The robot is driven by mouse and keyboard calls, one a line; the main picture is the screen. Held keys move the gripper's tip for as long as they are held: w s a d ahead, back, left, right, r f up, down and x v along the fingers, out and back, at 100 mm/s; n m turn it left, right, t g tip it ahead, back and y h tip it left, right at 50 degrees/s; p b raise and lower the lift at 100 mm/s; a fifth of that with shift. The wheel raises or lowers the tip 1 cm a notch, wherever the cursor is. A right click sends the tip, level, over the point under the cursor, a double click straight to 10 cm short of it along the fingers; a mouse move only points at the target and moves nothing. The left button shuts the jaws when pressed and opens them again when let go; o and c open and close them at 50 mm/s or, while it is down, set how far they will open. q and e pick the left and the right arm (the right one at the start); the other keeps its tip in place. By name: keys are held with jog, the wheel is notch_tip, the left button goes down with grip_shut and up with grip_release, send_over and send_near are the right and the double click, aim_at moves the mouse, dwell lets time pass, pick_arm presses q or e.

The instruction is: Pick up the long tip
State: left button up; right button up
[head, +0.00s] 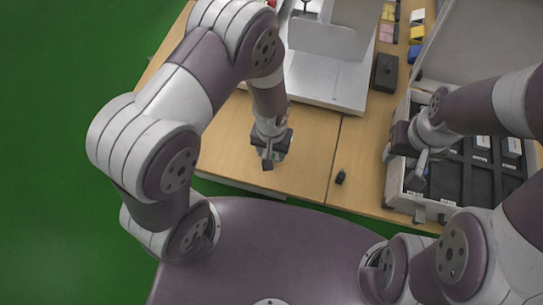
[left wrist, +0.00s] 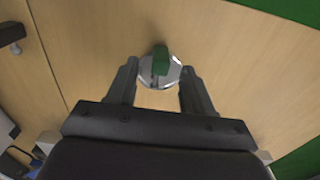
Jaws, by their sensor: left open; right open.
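In the left wrist view, a silvery faceted round part with a green middle piece (left wrist: 160,65) lies on the table between my left fingers. It may be the long tip, but I cannot tell for sure. My left gripper (left wrist: 158,88) is open, with one finger on either side of the part and a visible gap at each. In the head view my left gripper (head: 269,158) points down low over the wooden table and hides most of what is under it. My right gripper (head: 418,168) is open and empty over the open case.
The case (head: 394,180) with dark foam and white-labelled items stands at the right. A small black piece (head: 340,177) lies on the wooden table (head: 310,150). A white stand (head: 335,85), a dark box (head: 386,73) and coloured blocks (head: 416,33) are behind.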

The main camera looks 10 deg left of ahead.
pick_arm(q)
notch_tip(320, 180, down, 3)
jog(key=shift+r, duration=0.2)
grip_shut()
jog(key=shift+r, duration=0.1)
